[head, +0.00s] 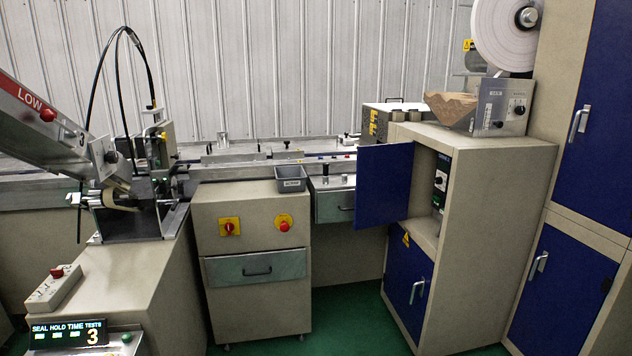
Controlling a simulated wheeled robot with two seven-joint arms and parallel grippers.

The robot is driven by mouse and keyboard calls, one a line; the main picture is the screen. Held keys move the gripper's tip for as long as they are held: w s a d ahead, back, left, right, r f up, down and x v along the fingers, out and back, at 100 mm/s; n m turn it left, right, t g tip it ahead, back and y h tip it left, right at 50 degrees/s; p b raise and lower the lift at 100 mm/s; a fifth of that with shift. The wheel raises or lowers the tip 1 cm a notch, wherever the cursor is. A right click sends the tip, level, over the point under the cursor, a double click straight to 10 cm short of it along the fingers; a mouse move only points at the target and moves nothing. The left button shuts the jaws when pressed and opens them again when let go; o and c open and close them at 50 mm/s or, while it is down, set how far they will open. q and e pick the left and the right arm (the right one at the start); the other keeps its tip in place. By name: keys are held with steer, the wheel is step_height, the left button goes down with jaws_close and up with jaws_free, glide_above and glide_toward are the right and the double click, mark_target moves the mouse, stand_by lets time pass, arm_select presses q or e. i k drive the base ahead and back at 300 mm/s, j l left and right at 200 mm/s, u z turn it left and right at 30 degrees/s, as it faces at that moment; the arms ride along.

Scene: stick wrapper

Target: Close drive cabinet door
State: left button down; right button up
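The drive cabinet (488,215) is a beige box right of the middle. Its upper blue door (383,186) stands open, swung out to the left. The open compartment behind it shows a dark control panel (440,182) with a knob and switches. The lower blue door (408,284), with a silver handle and a yellow warning label, looks shut. Neither of my grippers is in the head view.
A beige drawer cabinet (250,230) with red knobs stands left of the drive cabinet. A grey bin (290,178) sits on its top. Green floor (350,318) is free between them. Tall blue-doored cabinets (562,280) stand at the right.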

mark_target(384, 171)
steer(key=i+z, duration=0.1)
steer(key=i, duration=1.2)
steer(key=i+j+u, duration=0.15)
steer(key=i+u, duration=0.55)
steer(key=i, duration=0.15)
steer(key=i+l+u, duration=0.15)
steer(key=i+u, duration=0.15)
steer(key=i, duration=0.15)
